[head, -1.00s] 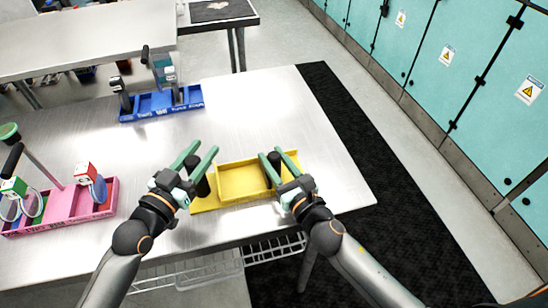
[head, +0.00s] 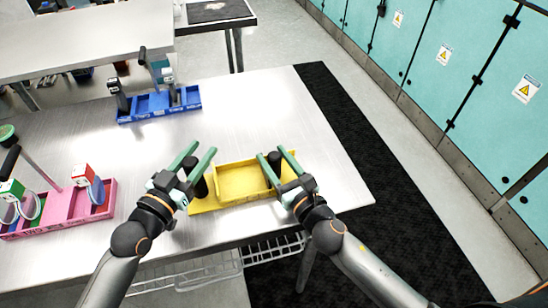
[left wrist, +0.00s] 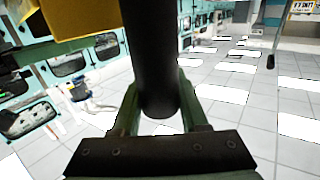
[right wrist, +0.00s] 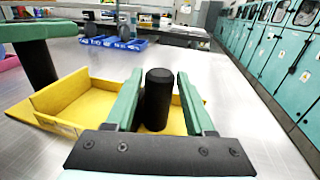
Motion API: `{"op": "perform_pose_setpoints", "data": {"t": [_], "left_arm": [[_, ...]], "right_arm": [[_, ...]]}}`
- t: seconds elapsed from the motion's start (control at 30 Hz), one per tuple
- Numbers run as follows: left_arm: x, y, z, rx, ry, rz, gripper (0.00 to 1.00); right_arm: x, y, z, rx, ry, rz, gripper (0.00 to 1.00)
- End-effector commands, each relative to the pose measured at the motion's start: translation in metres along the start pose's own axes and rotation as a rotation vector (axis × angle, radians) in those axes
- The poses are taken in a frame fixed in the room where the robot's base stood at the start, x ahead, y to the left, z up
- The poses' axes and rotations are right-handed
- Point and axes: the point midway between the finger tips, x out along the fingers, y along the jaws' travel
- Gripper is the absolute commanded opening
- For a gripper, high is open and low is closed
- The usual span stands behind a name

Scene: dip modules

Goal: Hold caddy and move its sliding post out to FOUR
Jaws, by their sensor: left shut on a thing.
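The yellow caddy (head: 238,182) lies on the near part of the metal table, with a raised-wall tray and a black post at each end. My left gripper (head: 198,160) is shut on the left post (head: 201,187), which also shows dark between its fingers in the left wrist view (left wrist: 156,60). My right gripper (head: 274,157) has its fingers on either side of the right post (head: 275,163). In the right wrist view, this post (right wrist: 158,98) stands upright between the fingers with gaps beside it. I cannot read a FOUR marking on the caddy.
A pink caddy (head: 67,206) with several items stands at the left of the table. A blue caddy (head: 150,103) with black posts stands at the back. The table (head: 255,112) is clear behind the yellow caddy. Its right edge is close to the caddy. Teal lockers (head: 420,60) stand beyond.

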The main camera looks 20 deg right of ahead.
Motion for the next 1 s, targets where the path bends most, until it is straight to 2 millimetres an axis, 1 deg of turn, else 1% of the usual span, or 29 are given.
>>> {"op": "perform_pose_setpoints", "data": {"t": [0.03, 0.1, 0.37, 0.47, 0.57, 0.8, 1.0], "left_arm": [[0.000, -0.001, 0.000, 0.001, -0.001, -0.001, 0.00], [0.000, -0.001, 0.000, 0.001, -0.001, -0.001, 0.00], [0.000, -0.001, 0.000, 0.001, -0.001, -0.001, 0.00], [0.000, -0.001, 0.000, 0.001, -0.001, -0.001, 0.00], [0.000, -0.001, 0.000, 0.001, -0.001, -0.001, 0.00], [0.000, 0.000, 0.001, 0.001, -0.001, -0.001, 0.00], [0.000, 0.000, 0.000, 0.001, -0.001, 0.000, 0.00]], "right_arm": [[0.000, 0.000, 0.000, 0.000, 0.000, 0.000, 0.61], [0.000, 0.000, 0.000, 0.001, 0.000, 0.000, 0.69], [-0.001, 0.001, 0.000, 0.001, 0.000, 0.001, 0.69], [-0.005, 0.001, -0.001, 0.002, 0.002, 0.001, 0.69], [-0.016, 0.001, -0.001, 0.000, 0.003, 0.001, 0.69], [-0.056, 0.000, -0.002, 0.004, 0.004, -0.001, 0.69], [-0.087, 0.000, -0.001, 0.007, 0.001, -0.003, 0.69]]}}
